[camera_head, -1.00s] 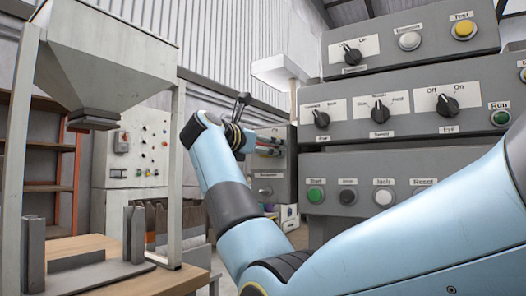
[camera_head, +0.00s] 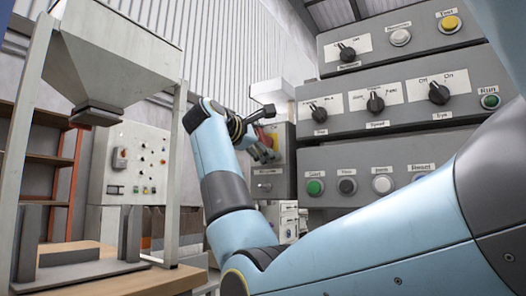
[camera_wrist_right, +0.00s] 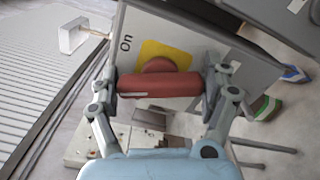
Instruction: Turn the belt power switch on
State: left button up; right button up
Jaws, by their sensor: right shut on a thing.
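The belt power switch is a red handle (camera_wrist_right: 160,84) on a yellow plate (camera_wrist_right: 165,52), with the word "On" printed beside it. In the wrist view the handle lies crosswise between the two fingers of my right gripper (camera_wrist_right: 161,85), which are shut on its ends. In the head view the right gripper (camera_head: 264,150) is at the grey switch box (camera_head: 272,184), left of the big control panel. A little of the yellow plate shows behind it, and the arm partly hides the box. My left gripper is not in view.
The big grey panel (camera_head: 420,155) with knobs and buttons stands close on the right, near my arm. A hopper (camera_head: 110,55) on a frame stands left above a wooden table (camera_head: 150,281). A grey cabinet (camera_head: 135,165) is behind.

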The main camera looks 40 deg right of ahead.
jog(key=shift+f+m+b, duration=0.3)
jog(key=shift+m+b, duration=0.45)
jog(key=shift+m, duration=0.45)
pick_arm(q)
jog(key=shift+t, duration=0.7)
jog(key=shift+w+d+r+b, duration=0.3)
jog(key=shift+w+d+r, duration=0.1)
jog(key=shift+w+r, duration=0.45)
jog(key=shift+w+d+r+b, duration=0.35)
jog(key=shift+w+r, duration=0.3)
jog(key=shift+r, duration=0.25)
pick_arm(e)
jog(key=shift+r+m, duration=0.1)
jog(key=shift+m, duration=1)
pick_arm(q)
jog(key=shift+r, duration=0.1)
pick_arm(e)
jog(key=o, duration=1.1)
jog(key=shift+c, duration=0.2)
jog(key=shift+a, duration=0.1)
jog(key=v, duration=1.1)
jog(key=shift+s+a, duration=0.2)
jog(key=shift+a, duration=0.15)
